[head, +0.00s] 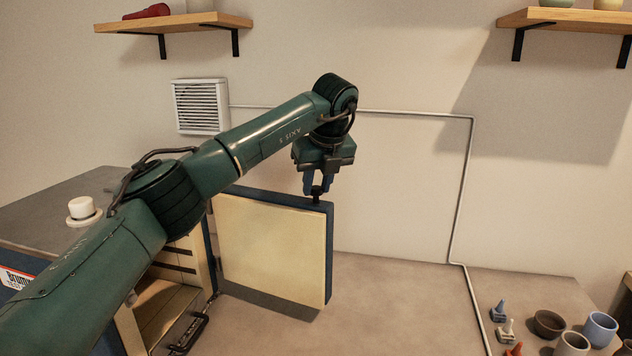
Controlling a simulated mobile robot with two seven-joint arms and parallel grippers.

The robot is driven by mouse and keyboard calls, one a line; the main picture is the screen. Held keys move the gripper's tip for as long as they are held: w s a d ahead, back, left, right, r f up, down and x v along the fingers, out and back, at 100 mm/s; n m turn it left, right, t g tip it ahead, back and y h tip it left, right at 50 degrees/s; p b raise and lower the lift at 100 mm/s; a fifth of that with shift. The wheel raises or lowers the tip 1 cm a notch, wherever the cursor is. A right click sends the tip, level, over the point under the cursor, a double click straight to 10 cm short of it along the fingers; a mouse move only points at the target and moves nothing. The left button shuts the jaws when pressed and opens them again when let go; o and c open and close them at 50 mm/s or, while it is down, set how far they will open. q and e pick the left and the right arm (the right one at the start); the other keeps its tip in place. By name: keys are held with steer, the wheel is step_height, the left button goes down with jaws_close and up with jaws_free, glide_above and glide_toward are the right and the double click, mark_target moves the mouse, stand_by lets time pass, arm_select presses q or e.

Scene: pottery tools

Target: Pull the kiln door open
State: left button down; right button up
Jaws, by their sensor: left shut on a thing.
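The kiln door (268,248), with a cream inner face and dark blue edge, stands swung wide open, its inner face toward me. The kiln (172,300) is at the lower left, its opening uncovered with ledges on the inner wall; my left arm hides much of it. My left gripper (317,188) points down at the door's upper outer corner and is shut on a small dark part there, apparently the door handle, mostly hidden by the fingers and door. My right gripper is not in view.
Small cups (548,323) and several small coloured pieces (505,330) stand at the lower right. A white knob-like cap (82,209) sits on the kiln top. Wall shelves (172,22) hang above. The tabletop (400,300) right of the door is clear.

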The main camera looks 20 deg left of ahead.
arm_select(q)
steer(key=shift+w, duration=0.1)
stand_by(0.3)
steer(key=c, duration=1.1)
jaws_free()
steer(key=shift+c, duration=0.2)
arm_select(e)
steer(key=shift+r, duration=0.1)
arm_select(q)
steer(key=shift+d+r, duration=0.15)
steer(key=shift+r, duration=0.3)
steer(key=b+v, duration=0.1)
steer(key=v, duration=1.1)
steer(key=shift+b, duration=0.3)
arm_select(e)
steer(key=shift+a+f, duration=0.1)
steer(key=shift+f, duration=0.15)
